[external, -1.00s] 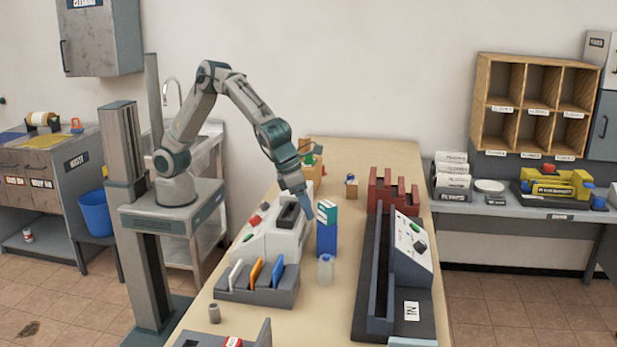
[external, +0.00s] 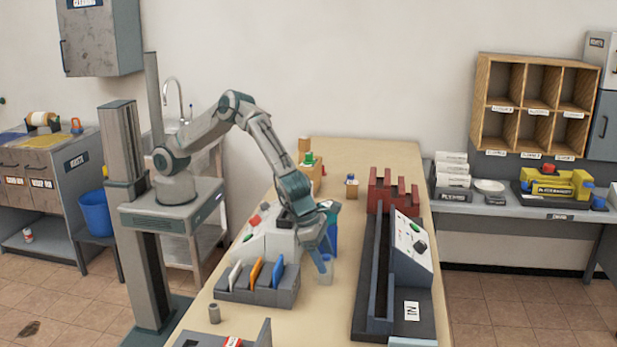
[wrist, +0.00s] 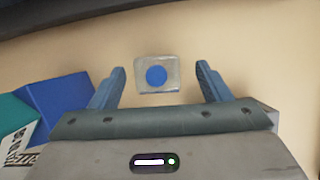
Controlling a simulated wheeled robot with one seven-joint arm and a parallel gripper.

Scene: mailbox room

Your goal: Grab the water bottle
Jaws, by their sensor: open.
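The water bottle (external: 326,272) is small and clear and stands upright on the table; in the external view my gripper partly covers it. In the wrist view I see the water bottle (wrist: 157,75) from above, a squarish clear body with a round blue cap. My gripper (external: 324,262) points down at the bottle from above. In the wrist view my gripper (wrist: 160,82) is open, with one blue finger on each side of the bottle and a gap to both. The bottle lies near the fingertips, slightly left of the middle between them.
A blue box (wrist: 62,103) with a teal box (wrist: 16,118) lies close to the left finger. A grey rack (external: 255,290) with colored folders stands left of the bottle. A long dark machine (external: 376,275) stands to the right. Bare table lies between bottle and machine.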

